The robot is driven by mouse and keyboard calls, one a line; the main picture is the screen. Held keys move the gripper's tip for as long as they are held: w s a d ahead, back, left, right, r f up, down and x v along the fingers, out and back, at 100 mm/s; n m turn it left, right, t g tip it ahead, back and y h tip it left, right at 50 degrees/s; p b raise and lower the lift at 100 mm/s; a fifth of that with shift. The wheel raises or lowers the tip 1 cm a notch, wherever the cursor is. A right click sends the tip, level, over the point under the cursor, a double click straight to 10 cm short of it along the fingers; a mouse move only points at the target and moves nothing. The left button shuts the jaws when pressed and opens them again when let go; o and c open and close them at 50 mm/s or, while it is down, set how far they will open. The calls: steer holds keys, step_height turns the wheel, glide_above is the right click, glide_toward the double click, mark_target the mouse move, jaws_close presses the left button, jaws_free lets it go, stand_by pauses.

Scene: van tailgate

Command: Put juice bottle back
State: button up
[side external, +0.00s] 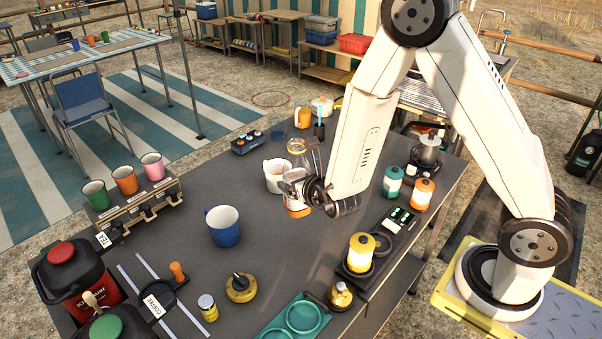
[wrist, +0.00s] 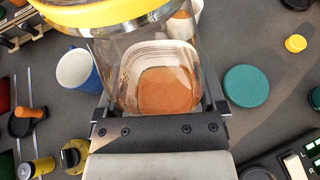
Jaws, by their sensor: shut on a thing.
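My gripper (side external: 308,192) is shut on the juice bottle (side external: 297,208), near the middle of the dark table. In the wrist view the fingers (wrist: 158,105) lie on either side of the bottle's clear body. Orange contents (wrist: 168,90) and a pale band show through it. A large yellow rim (wrist: 95,12) is at the top of the wrist view, close to the camera. The fingers and wrist hide part of the bottle in the side view. I cannot tell whether its base touches the table.
A blue mug (side external: 223,226) stands left of the gripper and a white mug (side external: 276,176) just behind it. A yellow lantern (side external: 361,250) stands on a dark tray at the right front. Teal (side external: 393,181) and orange (side external: 423,194) canisters stand right. Some table between the mugs and front is bare.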

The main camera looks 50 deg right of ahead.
mark_target(304, 209)
steer(key=shift+f, duration=2.1)
steer(key=shift+f, duration=0.15)
steer(key=shift+f, duration=1.65)
steer(key=shift+f, duration=0.1)
steer(key=o, duration=1.2)
steer(key=shift+v, duration=3.8)
